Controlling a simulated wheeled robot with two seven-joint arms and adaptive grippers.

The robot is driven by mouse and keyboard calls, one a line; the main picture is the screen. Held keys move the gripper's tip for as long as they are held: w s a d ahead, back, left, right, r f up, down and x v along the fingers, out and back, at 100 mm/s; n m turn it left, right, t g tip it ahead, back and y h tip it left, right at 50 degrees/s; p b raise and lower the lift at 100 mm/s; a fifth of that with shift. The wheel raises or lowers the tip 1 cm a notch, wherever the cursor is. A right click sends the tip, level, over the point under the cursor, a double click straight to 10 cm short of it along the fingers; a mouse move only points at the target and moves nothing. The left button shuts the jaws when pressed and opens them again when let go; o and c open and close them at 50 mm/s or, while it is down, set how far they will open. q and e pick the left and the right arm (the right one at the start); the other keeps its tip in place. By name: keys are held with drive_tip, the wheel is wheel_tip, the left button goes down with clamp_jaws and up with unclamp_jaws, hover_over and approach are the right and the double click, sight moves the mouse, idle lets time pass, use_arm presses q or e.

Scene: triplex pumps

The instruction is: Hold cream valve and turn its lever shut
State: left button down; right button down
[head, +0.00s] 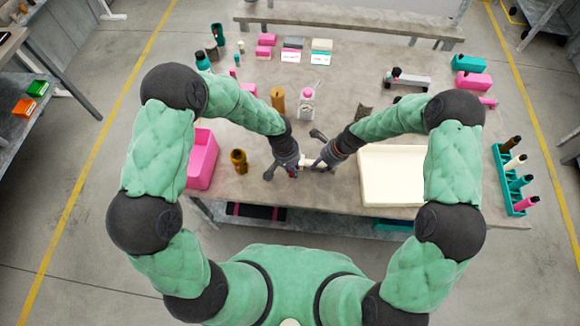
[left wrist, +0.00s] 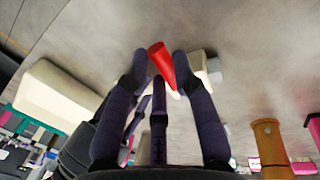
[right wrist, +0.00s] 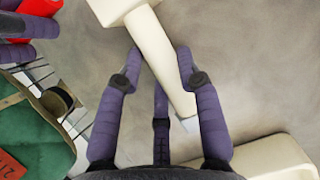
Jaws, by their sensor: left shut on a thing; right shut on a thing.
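The cream valve (head: 313,160) is between my two grippers near the front edge of the table. In the right wrist view its cream body (right wrist: 163,58) runs as a long pipe between the fingers of my right gripper (right wrist: 158,68), which is shut on it. In the left wrist view its red lever (left wrist: 161,65) stands between the fingertips of my left gripper (left wrist: 161,72), which is shut on it. The red lever also shows at the top left of the right wrist view (right wrist: 40,7). The fingers hide part of the valve.
A cream tray (head: 390,178) lies just right of the right gripper. A pink bin (head: 203,158) and an ochre cylinder (head: 238,161) stand to the left. Another ochre cylinder (head: 278,99) and a white bottle (head: 307,104) stand behind. A teal rack (head: 505,180) is at the far right.

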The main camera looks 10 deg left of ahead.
use_arm(q)
drive_tip(key=shift+d+n, duration=0.2)
drive_tip(key=shift+n, duration=0.1)
idle(0.4)
drive_tip(key=c, duration=1)
unclamp_jaws()
wheel_tip(320, 180, up, 12)
drive_tip(key=a, duration=0.2)
drive_tip(key=shift+a, duration=0.2)
drive_tip(key=shift+w+f, duration=0.1)
use_arm(e)
drive_tip(key=c, duration=0.7)
unclamp_jaws()
drive_tip(key=shift+c, duration=0.2)
